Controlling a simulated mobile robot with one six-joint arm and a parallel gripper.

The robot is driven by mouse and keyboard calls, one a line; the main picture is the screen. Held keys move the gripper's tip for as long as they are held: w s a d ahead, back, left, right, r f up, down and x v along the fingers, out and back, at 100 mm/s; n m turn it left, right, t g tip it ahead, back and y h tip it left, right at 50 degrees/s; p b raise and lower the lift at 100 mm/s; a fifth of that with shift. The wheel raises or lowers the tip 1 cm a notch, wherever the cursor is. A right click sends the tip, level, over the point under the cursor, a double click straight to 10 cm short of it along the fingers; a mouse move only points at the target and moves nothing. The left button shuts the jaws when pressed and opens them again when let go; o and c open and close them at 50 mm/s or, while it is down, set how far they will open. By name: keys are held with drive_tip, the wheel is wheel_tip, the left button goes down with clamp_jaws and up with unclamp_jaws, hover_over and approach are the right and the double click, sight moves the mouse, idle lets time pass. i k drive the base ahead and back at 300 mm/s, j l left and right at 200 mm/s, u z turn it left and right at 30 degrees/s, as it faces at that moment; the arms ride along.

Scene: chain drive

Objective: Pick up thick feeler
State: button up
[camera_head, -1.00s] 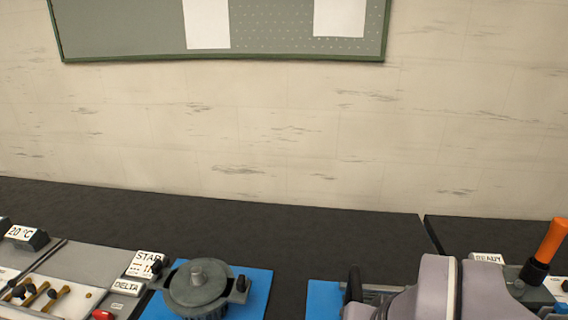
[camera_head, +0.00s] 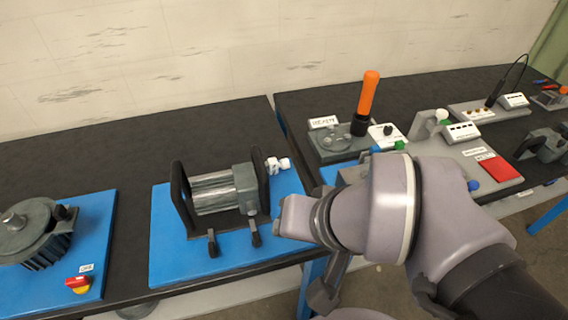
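No feeler can be made out in the head view; my arm covers part of the bench on the right, and the small parts there are hard to tell apart. My arm's grey-purple links fill the lower right of the picture. A dark part of my arm's end points down near the table's front edge, but its fingertips cannot be made out. Whether it holds anything cannot be seen.
A blue plate (camera_head: 170,268) carries a grey cylinder between black brackets (camera_head: 213,193). A motor (camera_head: 38,228) stands at far left. On the right bench are an orange-handled device (camera_head: 368,95), a red pad (camera_head: 499,170) and small panels. The black bench (camera_head: 110,150) behind is clear.

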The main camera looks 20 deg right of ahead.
sight(272, 166)
drive_tip(key=i+j+z, duration=0.2)
drive_tip(key=z, duration=0.2)
drive_tip(key=i+j+z, duration=0.2)
drive_tip(key=j+z, duration=0.15)
